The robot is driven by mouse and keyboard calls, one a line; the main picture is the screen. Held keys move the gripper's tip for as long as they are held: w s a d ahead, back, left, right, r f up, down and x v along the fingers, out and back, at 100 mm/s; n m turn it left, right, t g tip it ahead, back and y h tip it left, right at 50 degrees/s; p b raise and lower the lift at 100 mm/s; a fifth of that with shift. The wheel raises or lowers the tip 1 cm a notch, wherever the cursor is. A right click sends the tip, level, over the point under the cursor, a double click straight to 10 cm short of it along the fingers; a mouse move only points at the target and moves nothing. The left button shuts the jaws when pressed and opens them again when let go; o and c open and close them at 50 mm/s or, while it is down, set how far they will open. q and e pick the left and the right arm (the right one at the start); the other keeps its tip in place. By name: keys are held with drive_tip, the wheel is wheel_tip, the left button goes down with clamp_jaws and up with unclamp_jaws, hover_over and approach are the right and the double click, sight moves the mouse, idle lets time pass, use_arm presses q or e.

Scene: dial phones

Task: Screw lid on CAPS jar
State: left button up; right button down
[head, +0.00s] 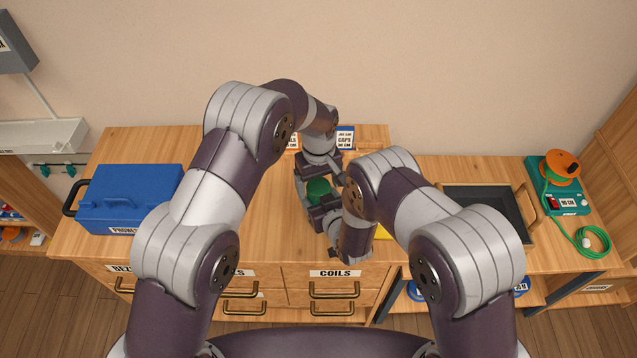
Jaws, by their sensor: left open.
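A green round lid (318,188) shows at the middle of the bench, between my two hands. My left gripper (319,182) comes down from above and behind it. Its jaws are open, close around or beside the lid; whether they touch it I cannot tell. My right gripper (325,214) is low, just in front of and below the lid, and its fingers are mostly hidden by my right wrist. The jar body is hidden under the lid and behind the hands. A CAPS label (345,138) stands at the back of the bench.
A blue PHONES box (130,198) stands at the left. A dark tray (488,213) and a teal unit with an orange spool and green cable (557,185) are at the right. A yellow item (383,231) is partly hidden by my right arm. Bench between box and hands is clear.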

use_arm(q)
drive_tip(key=shift+r, duration=2)
drive_tip(key=o, duration=0.3)
use_arm(e)
drive_tip(key=shift+c, duration=0.5)
unclamp_jaws()
use_arm(q)
drive_tip(key=shift+f+b, duration=0.6)
use_arm(e)
drive_tip(key=v, duration=1.2)
drive_tip(key=shift+s, duration=0.3)
drive_tip(key=shift+d+r, duration=0.1)
